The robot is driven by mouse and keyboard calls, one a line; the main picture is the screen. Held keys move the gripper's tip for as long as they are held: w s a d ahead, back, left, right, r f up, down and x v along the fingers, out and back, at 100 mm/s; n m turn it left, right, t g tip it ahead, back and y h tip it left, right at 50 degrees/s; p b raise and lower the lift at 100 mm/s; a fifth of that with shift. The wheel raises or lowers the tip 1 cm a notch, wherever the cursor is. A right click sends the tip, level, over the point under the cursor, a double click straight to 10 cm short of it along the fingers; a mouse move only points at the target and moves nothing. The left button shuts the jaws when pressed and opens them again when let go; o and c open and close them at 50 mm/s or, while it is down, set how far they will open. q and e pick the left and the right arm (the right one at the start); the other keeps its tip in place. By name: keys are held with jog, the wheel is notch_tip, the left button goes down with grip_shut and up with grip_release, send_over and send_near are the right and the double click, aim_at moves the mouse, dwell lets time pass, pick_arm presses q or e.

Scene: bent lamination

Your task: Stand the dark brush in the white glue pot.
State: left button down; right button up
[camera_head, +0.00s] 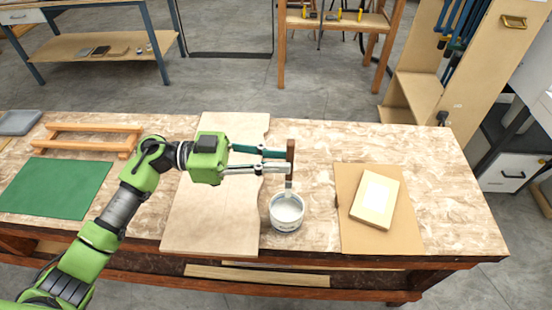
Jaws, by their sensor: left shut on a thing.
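The white glue pot (287,225) stands on the bench, just right of a pale board. The dark brush (290,155) is upright, with its brown handle at the top and its lower end at the pot's opening. Whether the bristles touch the glue inside cannot be told. My left gripper (288,161) comes in from the left and is shut on the brush's handle. My right gripper is not in view.
A pale board (215,215) lies under my left arm. A brown sheet with a cream block (375,198) lies right of the pot. A green mat (55,188) and wooden rack (85,143) lie at left. The bench's right end is clear.

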pick_arm(q)
notch_tip(320, 180, down, 10)
jog(key=b, duration=0.6)
jog(key=shift+f+b, duration=0.2)
jog(key=shift+b, duration=0.2)
dwell(0.3)
jog(key=c, duration=1.8)
grip_release()
jog(key=shift+c, duration=0.2)
jog(key=a, duration=1.2)
